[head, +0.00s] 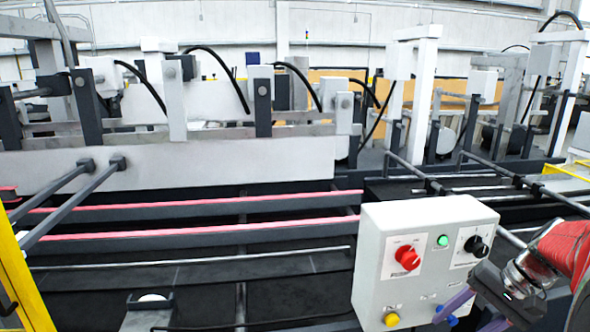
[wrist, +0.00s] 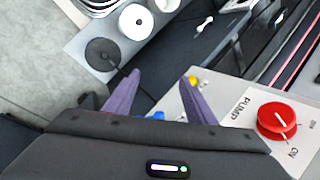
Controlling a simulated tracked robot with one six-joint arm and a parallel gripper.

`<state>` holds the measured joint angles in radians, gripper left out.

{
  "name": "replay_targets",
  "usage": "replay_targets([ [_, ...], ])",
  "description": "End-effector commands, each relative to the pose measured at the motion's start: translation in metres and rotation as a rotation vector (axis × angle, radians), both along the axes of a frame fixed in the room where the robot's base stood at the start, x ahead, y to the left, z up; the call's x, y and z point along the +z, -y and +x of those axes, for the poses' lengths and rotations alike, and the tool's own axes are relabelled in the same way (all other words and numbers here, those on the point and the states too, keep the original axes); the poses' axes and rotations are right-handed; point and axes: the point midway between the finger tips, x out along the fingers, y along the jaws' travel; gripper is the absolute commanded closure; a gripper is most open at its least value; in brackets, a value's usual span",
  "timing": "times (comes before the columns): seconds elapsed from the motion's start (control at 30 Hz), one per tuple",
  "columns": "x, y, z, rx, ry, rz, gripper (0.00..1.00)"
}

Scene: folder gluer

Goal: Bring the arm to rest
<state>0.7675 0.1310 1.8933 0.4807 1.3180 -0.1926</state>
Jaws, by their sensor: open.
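My gripper (head: 462,324) is at the lower right of the head view, beside the lower right part of a pale control box (head: 372,258). In the wrist view its two purple fingers (wrist: 160,76) are spread apart with nothing held between them. The box carries a red knob (head: 408,258), a green button (head: 443,240), a black knob (head: 477,246), a yellow button (head: 391,319) and a blue button (head: 452,320). The blue button (wrist: 154,116) shows past the fingers in the wrist view. Whether the fingers touch the box cannot be told.
The folder gluer's frame (head: 180,165) spans the back, with red-pink belts (head: 200,232) and metal rods. A yellow post (head: 22,270) stands at the left edge. In the wrist view, a grey plate with discs (wrist: 137,22) and open floor (wrist: 35,60) lie beyond the fingers.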

Motion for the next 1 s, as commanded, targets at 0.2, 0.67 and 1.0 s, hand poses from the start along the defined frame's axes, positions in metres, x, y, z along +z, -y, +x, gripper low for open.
replay_targets([
  [0.2,-0.002,-0.037,-0.02,0.053,-0.016,-0.172,0.5],
  [0.67,0.001,-0.102,-0.06,0.217,0.076,-0.472,0.5],
  [1.0,0.008,-0.151,-0.089,0.392,0.214,-0.623,0.5],
])
